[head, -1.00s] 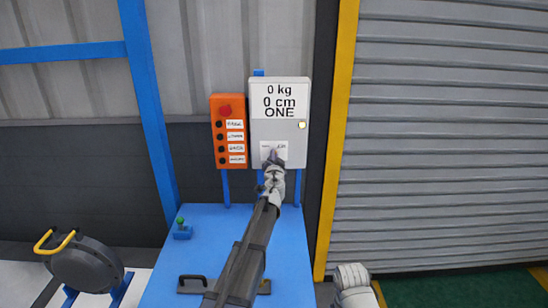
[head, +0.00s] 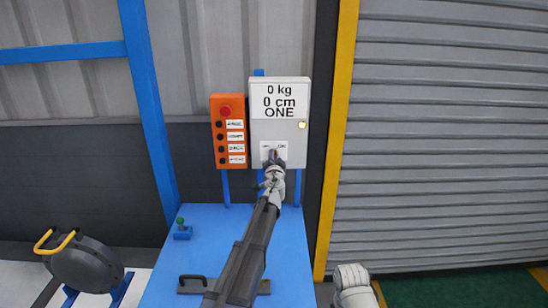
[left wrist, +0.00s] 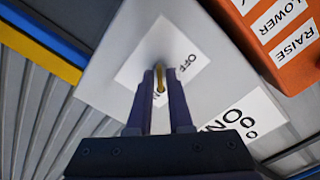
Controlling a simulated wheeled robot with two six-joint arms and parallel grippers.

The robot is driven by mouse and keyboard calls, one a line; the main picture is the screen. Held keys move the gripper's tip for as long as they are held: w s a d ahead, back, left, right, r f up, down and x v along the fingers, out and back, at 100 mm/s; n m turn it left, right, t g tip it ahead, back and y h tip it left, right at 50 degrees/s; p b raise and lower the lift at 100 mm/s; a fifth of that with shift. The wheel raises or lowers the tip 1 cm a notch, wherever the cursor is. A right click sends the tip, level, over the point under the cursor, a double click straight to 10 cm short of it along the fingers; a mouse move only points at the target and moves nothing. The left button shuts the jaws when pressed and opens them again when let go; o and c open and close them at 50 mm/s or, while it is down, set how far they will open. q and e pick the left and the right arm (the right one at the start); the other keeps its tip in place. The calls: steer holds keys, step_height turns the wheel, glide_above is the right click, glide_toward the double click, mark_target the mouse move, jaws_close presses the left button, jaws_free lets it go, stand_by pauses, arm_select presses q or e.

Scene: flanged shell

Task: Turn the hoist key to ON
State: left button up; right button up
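The hoist key (left wrist: 160,78) is a small brass-coloured piece in the left wrist view, standing out from a white label (left wrist: 180,57) that reads OFF on one side. Part of a second word on the label is hidden behind my fingers. My left gripper (left wrist: 162,73) has its two dark fingers close together, one on each side of the key, and looks shut on it. In the head view my left gripper (head: 271,155) is at the label low on the grey control box (head: 290,148) and hides the key. My right gripper is not in view.
An orange button box (head: 228,160) with a red button and several labelled buttons hangs left of the control box, close to my gripper. A grey shutter fills the right.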

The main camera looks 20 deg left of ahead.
arm_select(q)
steer(key=shift+o, duration=1.2)
steer(key=v, duration=0.7)
steer(key=shift+s, duration=0.4)
steer(key=shift+d, duration=0.15)
steer(key=s+d+f+n+g+y, duration=0.1)
steer(key=s+d+f+n+g, duration=0.3)
steer(key=s+f, duration=0.5)
steer(key=s+d+f+n+g, duration=0.1)
steer(key=s+d+f+g, duration=0.1)
steer(key=s+f+g, duration=0.65)
steer(key=s+d+f+m+g+h, duration=0.1)
steer(key=s+d+f+g+h, duration=0.1)
steer(key=s+d, duration=0.4)
steer(key=s+d+f+m+g+h, duration=0.2)
steer(key=s+d, duration=0.4)
steer(key=s, duration=1.1)
steer(key=shift+s+f+g+h, duration=0.15)
steer(key=shift+s+g+h, duration=0.1)
steer(key=shift+g+h, duration=0.25)
